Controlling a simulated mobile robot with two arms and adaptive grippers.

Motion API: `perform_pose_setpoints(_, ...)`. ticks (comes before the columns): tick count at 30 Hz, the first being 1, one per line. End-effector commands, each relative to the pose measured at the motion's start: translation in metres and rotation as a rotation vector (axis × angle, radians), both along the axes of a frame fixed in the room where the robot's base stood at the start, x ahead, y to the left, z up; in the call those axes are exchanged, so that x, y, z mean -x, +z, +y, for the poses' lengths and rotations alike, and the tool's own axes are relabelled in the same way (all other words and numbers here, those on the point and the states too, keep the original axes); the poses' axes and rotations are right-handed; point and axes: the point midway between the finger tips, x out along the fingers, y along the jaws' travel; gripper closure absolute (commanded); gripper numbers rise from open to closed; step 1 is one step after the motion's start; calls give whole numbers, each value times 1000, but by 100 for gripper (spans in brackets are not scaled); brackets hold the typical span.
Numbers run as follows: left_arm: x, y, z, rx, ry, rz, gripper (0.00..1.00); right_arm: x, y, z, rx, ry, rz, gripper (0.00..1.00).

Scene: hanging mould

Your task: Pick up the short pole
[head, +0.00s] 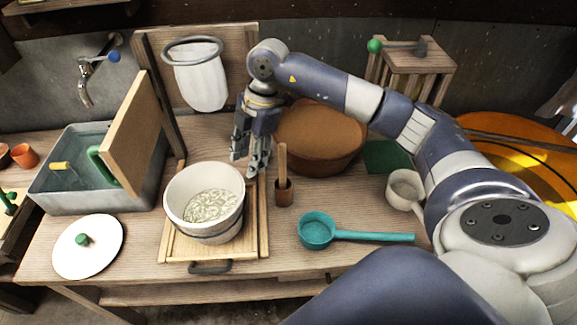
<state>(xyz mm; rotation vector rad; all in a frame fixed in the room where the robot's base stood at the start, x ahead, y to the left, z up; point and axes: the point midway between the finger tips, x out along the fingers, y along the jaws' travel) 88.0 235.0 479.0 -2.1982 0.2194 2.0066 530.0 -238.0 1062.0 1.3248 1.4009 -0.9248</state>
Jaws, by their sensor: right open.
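A short wooden pole (282,160) stands upright in a small brown holder (283,193) on the wooden table, right of the white tub. My right gripper (246,168) points down, just left of the pole and apart from it in the picture. Its fingers are open and hold nothing. It hangs above the back right rim of the tub; how far it is from the pole in depth I cannot tell. The pole's lower end is hidden inside the holder. My left gripper is not in view.
The white tub (178,196) with pale contents sits on a wooden board. A large brown bowl (318,163) stands behind the pole. A teal ladle (372,236) lies to the right. A white lid (88,258) and a grey sink (60,198) are at left. The table's front is mostly clear.

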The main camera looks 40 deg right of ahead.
Motion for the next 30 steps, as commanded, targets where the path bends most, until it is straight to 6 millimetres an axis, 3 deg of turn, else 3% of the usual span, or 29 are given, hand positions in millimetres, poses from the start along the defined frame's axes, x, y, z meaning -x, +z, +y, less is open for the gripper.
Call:
perform_pose_setpoints(1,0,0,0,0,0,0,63,-2,5,-26,79,-60,21,58)
perform_pose_setpoints(3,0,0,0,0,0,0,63,0,11,-53,161,-130,48,58)
perform_pose_setpoints(7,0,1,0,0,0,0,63,3,16,-80,245,-204,78,58)
perform_pose_setpoints(18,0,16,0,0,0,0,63,4,-31,-84,258,-215,84,58)
perform_pose_setpoints(22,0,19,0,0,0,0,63,4,-39,-84,257,-214,84,58)
perform_pose_setpoints(30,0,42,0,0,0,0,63,2,-71,-87,256,-212,87,58)
